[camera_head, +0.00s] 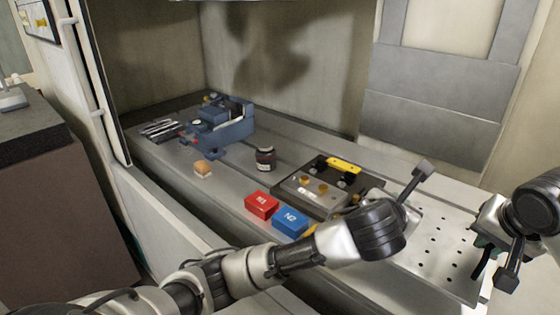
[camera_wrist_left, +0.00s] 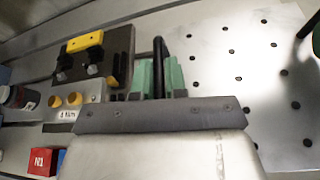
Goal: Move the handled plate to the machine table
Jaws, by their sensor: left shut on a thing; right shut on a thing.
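The handled plate (camera_head: 432,250) is a shiny metal plate with rows of small dark holes, at the right of the head view. It fills the right of the left wrist view (camera_wrist_left: 235,65). My left gripper (camera_wrist_left: 158,78) is shut on one black upright handle, between green finger pads; its fingers are mostly hidden in the head view. My right gripper (camera_head: 484,250) is shut at the handle on the plate's opposite side. The plate is over the right part of the grey machine table (camera_head: 230,190). I cannot tell whether it touches the table.
A dark fixture with a yellow bar (camera_head: 344,165) stands close left of the plate. Red (camera_head: 262,205) and blue (camera_head: 290,221) blocks, a dark jar (camera_head: 265,159), a small orange-topped block (camera_head: 202,168) and a blue vise (camera_head: 220,128) lie further left. Machine walls enclose the back.

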